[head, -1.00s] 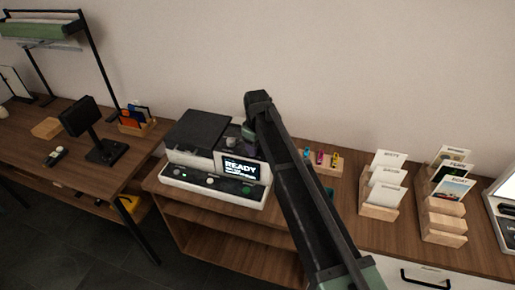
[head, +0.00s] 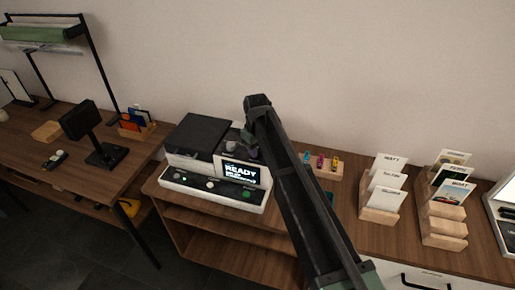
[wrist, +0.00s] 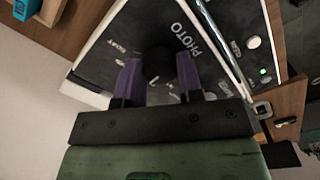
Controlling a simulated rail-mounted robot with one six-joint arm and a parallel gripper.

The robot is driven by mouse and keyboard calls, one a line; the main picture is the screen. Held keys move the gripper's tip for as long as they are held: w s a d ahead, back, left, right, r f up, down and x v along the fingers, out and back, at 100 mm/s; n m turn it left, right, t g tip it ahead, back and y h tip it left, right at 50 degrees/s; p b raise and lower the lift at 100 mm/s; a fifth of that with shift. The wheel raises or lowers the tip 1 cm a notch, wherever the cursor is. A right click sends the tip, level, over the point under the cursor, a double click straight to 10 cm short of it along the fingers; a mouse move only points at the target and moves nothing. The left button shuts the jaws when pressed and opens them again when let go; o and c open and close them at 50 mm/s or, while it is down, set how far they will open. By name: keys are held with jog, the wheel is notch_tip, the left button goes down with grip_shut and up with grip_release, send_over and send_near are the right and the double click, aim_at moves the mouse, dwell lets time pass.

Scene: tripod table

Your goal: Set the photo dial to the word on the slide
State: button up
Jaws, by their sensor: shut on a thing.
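The photo dial (wrist: 158,65) is a dark round knob on the dark top panel of a white-edged machine, beside the printed word PHOTO. Small words ring it; one seems to read BOAT, and others are blurred or hidden. My gripper (wrist: 157,82) has its purple fingers shut on the dial, one on each side. I cannot make out where the dial points. The machine (head: 186,178) has a screen (head: 240,172) reading READY. I cannot pick out the slide with certainty.
Wooden racks (head: 378,215) (head: 443,240) hold printed cards to the right; one reads BOAT. A wooden holder (head: 326,174) with small coloured items stands behind my arm. A black stand (head: 80,120) is on the left table.

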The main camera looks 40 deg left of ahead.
jog(key=m, duration=1.3)
dwell(0.5)
jog(key=o, duration=0.9)
notch_tip(320, 180, up, 11)
jog(key=p, duration=1.1)
jog(key=shift+a, duration=0.15)
